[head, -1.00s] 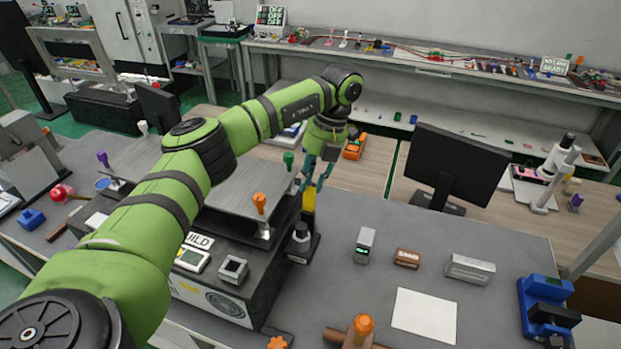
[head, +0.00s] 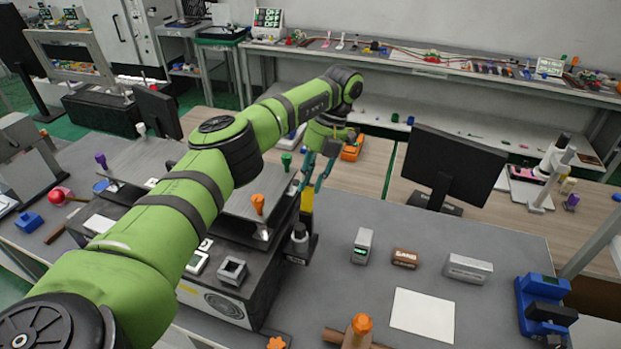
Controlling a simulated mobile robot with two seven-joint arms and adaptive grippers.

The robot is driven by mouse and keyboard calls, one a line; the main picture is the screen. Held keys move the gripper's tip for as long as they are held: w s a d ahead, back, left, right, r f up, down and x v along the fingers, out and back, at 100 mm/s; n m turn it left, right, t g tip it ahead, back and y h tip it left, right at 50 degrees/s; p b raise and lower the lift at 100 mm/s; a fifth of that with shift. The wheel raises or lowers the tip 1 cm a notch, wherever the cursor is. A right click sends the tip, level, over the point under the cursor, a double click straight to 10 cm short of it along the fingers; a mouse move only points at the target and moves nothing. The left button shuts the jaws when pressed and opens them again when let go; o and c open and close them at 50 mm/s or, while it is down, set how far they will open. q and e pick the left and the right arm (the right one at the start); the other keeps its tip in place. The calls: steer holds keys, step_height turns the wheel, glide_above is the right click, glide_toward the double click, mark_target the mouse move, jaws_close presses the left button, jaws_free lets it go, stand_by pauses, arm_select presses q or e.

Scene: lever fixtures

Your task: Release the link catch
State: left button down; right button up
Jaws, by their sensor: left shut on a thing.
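My left gripper (head: 312,183) reaches down from the left arm at the right rear corner of a dark machine with a flat grey top (head: 150,152). Its teal fingers are shut on the top of an upright yellow lever (head: 306,201), which appears to be the link catch. The fingers hide the lever's upper end. The lever stands on a dark fixture at the machine's right side, behind a small black-and-silver post (head: 299,237). The link itself cannot be made out. My right gripper is not in view.
An orange-topped post (head: 258,206) and a green-topped one (head: 286,161) stand beside the gripper on the machine. A monitor (head: 450,170) stands to the right. Small blocks and a white sheet (head: 423,315) lie on the grey bench, with bare surface between them.

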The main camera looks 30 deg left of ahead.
mark_target(311, 184)
arm_select(q)
steer(key=c, duration=1.1)
jaws_free()
steer(key=shift+w+f, duration=0.1)
steer(key=shift+w, duration=0.1)
steer(key=shift+a, duration=0.1)
steer(key=shift+r, duration=0.3)
step_height(311, 184, up, 9)
steer(key=shift+r, duration=0.15)
